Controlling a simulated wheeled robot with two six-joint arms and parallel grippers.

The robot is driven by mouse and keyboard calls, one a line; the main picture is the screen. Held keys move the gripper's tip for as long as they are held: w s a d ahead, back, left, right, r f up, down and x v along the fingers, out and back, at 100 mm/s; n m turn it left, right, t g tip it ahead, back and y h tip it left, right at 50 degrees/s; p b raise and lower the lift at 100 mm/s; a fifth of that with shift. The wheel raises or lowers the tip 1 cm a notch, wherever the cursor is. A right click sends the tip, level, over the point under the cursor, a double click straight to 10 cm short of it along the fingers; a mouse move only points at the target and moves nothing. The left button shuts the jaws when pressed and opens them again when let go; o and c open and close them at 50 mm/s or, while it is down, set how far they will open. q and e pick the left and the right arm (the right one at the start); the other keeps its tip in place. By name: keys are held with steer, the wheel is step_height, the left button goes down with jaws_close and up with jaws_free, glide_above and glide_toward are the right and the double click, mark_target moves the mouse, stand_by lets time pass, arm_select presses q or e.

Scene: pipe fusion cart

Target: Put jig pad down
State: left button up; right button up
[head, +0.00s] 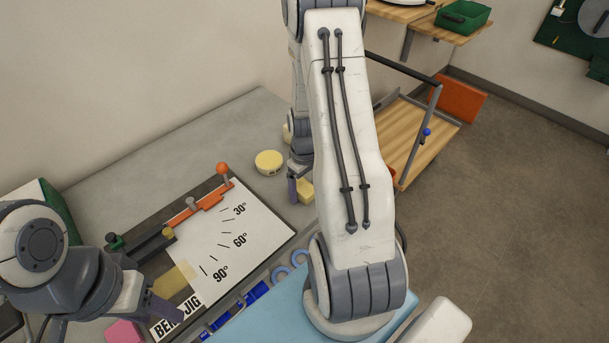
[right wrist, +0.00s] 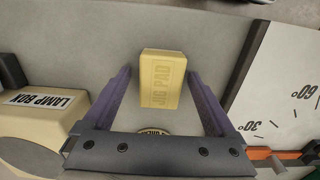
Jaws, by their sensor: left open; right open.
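The jig pad (right wrist: 162,80) is a yellow block with its name on its face. In the right wrist view it lies between the spread purple fingers of my right gripper (right wrist: 160,85), with gaps on both sides. It appears to rest on the grey tabletop. In the head view the jig pad (head: 306,191) is partly hidden by my right arm, and one finger of my right gripper (head: 296,188) shows beside it. My left gripper (head: 160,306) is open over the near end of the bend jig, one finger clearly visible; nothing shows in it.
The bend jig board (head: 250,228) with angle marks and orange arm lies left of the pad. A round yellow object (head: 268,161) stands close by. A lamp box (right wrist: 45,100) is at left in the right wrist view. A pink block (head: 123,332) is near my left gripper.

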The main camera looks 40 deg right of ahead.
mark_target(305, 187)
step_height(305, 187, up, 12)
steer(key=b, duration=0.1)
steer(key=s+a+r+n, duration=0.1)
steer(key=a+r+n, duration=0.15)
steer(key=a, duration=0.75)
steer(key=s+a+r+n, duration=0.1)
steer(key=s+a+r, duration=0.15)
steer(key=a, duration=0.75)
steer(key=s+a+r+n+y, duration=0.1)
steer(key=s+a+r+n, duration=0.1)
steer(key=s+a, duration=0.9)
steer(key=shift+s+r+n, duration=0.2)
steer(key=shift+s+n, duration=0.25)
steer(key=shift+s, duration=0.35)
